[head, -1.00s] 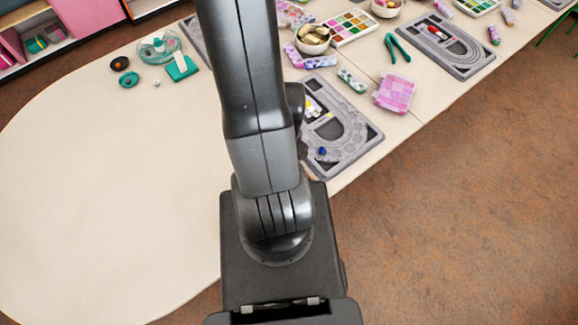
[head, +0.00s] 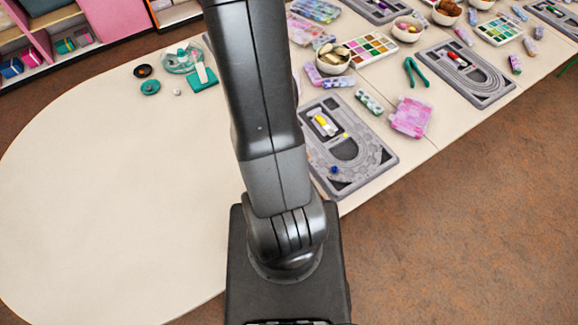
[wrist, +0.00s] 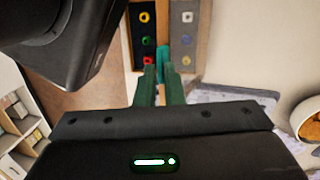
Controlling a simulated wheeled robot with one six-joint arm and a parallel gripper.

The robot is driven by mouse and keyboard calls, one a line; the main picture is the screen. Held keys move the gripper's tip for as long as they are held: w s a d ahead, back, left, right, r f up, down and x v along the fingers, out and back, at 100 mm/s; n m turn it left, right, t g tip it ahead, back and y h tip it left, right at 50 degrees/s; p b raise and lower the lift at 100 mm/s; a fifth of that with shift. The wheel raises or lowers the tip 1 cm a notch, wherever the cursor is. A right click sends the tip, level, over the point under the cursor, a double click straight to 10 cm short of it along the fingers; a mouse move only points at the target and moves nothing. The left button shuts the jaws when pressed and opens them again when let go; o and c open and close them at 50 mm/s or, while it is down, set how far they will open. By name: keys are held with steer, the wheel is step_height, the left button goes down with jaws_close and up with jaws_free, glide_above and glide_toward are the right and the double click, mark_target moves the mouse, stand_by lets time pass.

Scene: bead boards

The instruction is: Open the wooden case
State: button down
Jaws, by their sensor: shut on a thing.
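In the wrist view, a wood-brown piece (wrist: 168,21) that looks like part of the wooden case stands straight ahead. Dark and grey panels with coloured rings flank it. My gripper (wrist: 160,72) has green fingers and is shut on a teal piece (wrist: 162,54), which looks like a handle at the front of the wood. I cannot tell whether the case is open at all, and its outer edges are partly out of frame. In the head view, my arm runs up out of the picture, and neither gripper nor case shows.
In the head view, a long cream table (head: 90,190) has a bare left end. Grey bead boards (head: 375,158), a bowl (head: 333,65), a pink box (head: 410,117) and green pliers (head: 416,73) lie on its right part. Open brown floor (head: 470,230) lies at right.

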steer(key=shift+w, duration=0.1)
steer(key=shift+g+h, duration=0.7)
steer(key=shift+g, duration=0.2)
steer(key=shift+w+a+r, duration=0.2)
steer(key=shift+w+a, duration=0.4)
steer(key=shift+w, duration=0.2)
steer(key=shift+w+a+r, duration=0.15)
steer(key=shift+w+a, duration=0.4)
steer(key=shift+w, duration=0.25)
steer(key=shift+w+a+f+m+g+h, duration=0.15)
steer(key=shift+w+a+g+h, duration=0.15)
steer(key=shift+w+a+g, duration=0.4)
steer(key=shift+w+a+r+m+g+h, duration=0.15)
steer(key=shift+w+a+g+h, duration=0.25)
steer(key=shift+w, duration=0.55)
steer(key=shift+f, duration=0.1)
steer(key=shift+w+a+f, duration=0.1)
steer(key=shift+w+a, duration=0.35)
steer(key=shift+w, duration=0.15)
steer(key=c, duration=1.5)
jaws_free()
